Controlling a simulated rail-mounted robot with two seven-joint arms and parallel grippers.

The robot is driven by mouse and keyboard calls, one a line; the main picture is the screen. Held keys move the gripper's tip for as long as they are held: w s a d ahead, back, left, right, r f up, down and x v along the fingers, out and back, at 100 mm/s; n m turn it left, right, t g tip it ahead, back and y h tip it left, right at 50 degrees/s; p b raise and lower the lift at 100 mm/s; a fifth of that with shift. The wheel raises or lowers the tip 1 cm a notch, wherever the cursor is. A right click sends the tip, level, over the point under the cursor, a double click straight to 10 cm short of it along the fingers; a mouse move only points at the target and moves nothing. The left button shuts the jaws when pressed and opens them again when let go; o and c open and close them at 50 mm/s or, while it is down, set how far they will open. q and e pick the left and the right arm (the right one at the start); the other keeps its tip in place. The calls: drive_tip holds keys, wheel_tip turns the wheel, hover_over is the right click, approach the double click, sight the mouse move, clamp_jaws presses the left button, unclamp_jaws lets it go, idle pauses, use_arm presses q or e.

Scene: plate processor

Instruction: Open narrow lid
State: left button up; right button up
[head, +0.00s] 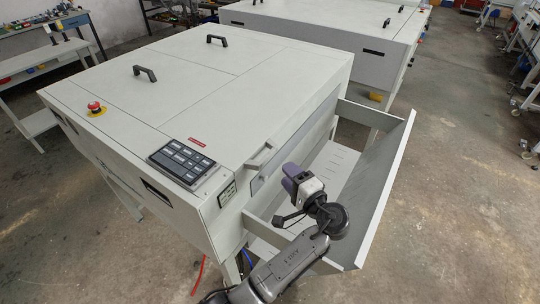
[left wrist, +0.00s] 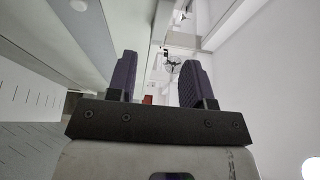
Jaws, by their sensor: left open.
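The plate processor (head: 200,85) is a large pale grey machine with its flat top panels lying closed. Two black handles stand on the top, one nearer (head: 145,73) and one farther (head: 216,39). Thin seams divide the top into panels; I cannot tell for sure which one is the narrow lid. A pale grey raised bar (head: 257,159) sits at the top's right edge. My left gripper (head: 289,178) has purple fingers, is right of that bar, and is above the side tray. In the left wrist view its fingers (left wrist: 157,80) are apart with nothing held between them. My right gripper is not seen.
A slanted-wall tray (head: 384,185) juts from the machine's right side, below my left gripper. A control panel (head: 182,161) and red emergency button (head: 95,106) are on the near top. Another machine (head: 320,22) stands behind.

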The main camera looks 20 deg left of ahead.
sight(271, 156)
use_arm(q)
drive_tip(key=x, duration=0.9)
drive_tip(key=shift+w+a, duration=0.2)
drive_tip(key=shift+a, duration=0.1)
drive_tip(key=shift+c, duration=0.2)
clamp_jaws()
